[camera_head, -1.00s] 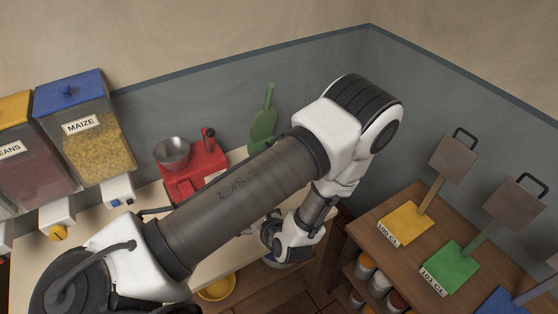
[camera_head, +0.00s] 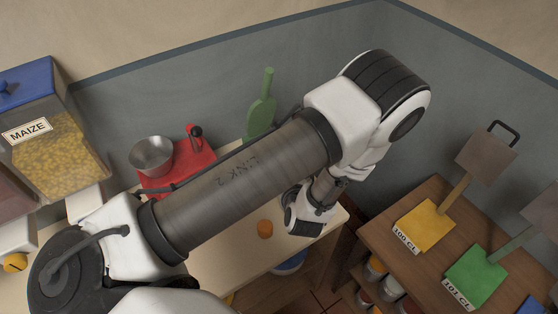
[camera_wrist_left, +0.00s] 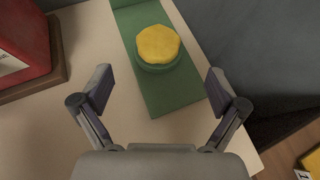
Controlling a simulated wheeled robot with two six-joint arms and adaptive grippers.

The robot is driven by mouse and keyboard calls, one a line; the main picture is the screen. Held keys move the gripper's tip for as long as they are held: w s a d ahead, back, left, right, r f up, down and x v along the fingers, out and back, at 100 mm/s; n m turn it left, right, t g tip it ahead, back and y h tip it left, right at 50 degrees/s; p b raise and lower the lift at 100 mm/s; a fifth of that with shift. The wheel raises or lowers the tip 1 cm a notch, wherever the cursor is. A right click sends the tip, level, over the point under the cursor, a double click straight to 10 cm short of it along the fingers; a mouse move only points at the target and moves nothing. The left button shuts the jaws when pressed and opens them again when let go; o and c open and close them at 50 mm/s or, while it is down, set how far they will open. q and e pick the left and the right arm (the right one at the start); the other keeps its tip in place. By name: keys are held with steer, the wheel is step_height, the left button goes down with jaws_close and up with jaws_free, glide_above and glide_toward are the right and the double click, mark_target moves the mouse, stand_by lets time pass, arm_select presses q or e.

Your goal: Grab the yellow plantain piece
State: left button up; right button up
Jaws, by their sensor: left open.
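In the left wrist view the yellow plantain piece (camera_wrist_left: 158,44) is a thick round disc lying on a round green block on the green board (camera_wrist_left: 180,97). My left gripper (camera_wrist_left: 160,82) is open and empty, one finger on each side of the board, with the piece ahead between and beyond the fingertips. In the head view my left arm hides most of the board; only its green upright part (camera_head: 262,112) shows behind the arm. The gripper fingers are hidden there. My right gripper is not in view.
A red scale (camera_head: 178,170) with a metal bowl (camera_head: 151,155) stands left of the board. A maize dispenser (camera_head: 58,150) is at left, a wooden shelf (camera_head: 388,228) at right. Walls close the back.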

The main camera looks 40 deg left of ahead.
arm_select(q)
steer(key=f+b, duration=0.1)
steer(key=w+a+f+b, duration=0.1)
steer(key=b, duration=0.1)
steer(key=shift+w+a, duration=0.1)
steer(key=shift+a, duration=0.1)
steer(key=b, duration=0.3)
steer(key=shift+w+a+b, duration=0.15)
steer(key=shift+w+b, duration=0.05)
steer(key=shift+b, duration=0.1)
steer(key=shift+r, duration=0.1)
steer(key=shift+w+a+r, duration=0.1)
steer(key=shift+w+a, duration=0.05)
steer(key=p+x, duration=0.1)
steer(key=x, duration=0.4)
steer(key=shift+a, duration=0.15)
steer(key=shift+c, duration=1.3)
steer(key=c, duration=1.1)
